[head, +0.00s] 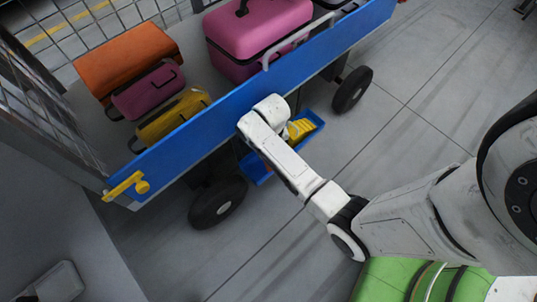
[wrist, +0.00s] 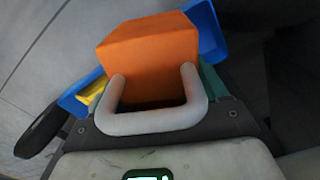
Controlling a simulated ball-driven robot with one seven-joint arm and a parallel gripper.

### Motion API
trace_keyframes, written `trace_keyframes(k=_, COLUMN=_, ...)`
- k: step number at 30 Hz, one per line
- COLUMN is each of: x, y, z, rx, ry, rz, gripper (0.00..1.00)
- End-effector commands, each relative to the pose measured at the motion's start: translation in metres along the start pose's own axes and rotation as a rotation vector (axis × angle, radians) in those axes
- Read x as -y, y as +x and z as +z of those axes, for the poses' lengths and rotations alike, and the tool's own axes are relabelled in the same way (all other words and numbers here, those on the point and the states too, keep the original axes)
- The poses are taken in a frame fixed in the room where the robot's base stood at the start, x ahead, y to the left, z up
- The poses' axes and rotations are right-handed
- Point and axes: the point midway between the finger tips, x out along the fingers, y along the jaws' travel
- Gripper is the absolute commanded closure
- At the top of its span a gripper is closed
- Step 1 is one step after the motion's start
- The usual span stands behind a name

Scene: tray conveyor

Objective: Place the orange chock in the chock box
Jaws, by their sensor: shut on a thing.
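The orange chock (wrist: 148,50) is a block that fills the middle of the wrist view. My gripper (wrist: 155,88) is shut on it, with its fingers mostly hidden. The blue chock box (head: 257,176) lies by the luggage cart, between its wheels, partly hidden by my arm in the head view. In the wrist view the box (wrist: 208,30) shows on both sides of the orange chock, which appears over it. I cannot tell the height between them. A yellow chock (head: 301,128) lies in the box. In the head view, my gripper and the orange chock are hidden behind my arm.
The luggage cart's blue side panel (head: 225,110) runs just behind the box. Its black wheels (head: 218,202) (head: 352,90) stand on either side. Suitcases, including a pink one (head: 235,65), lie on the cart. Grey floor (head: 430,85) to the right is clear.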

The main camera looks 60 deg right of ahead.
Motion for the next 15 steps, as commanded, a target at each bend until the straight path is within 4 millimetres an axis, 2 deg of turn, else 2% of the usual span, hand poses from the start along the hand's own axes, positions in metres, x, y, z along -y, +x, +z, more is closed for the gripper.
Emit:
trace_keyframes(k=5, x=0.003, y=0.007, z=-0.006, rx=-0.002, ry=0.0, rz=-0.001, gripper=0.82)
trace_keyframes(k=8, x=0.006, y=0.017, z=-0.013, rx=-0.004, ry=0.0, rz=-0.001, gripper=0.82)
trace_keyframes(k=12, x=0.005, y=0.038, z=-0.011, rx=-0.001, ry=0.0, rz=0.0, gripper=0.82)
trace_keyframes(k=15, x=0.006, y=0.044, z=-0.011, rx=-0.002, ry=-0.001, rz=-0.001, gripper=0.82)
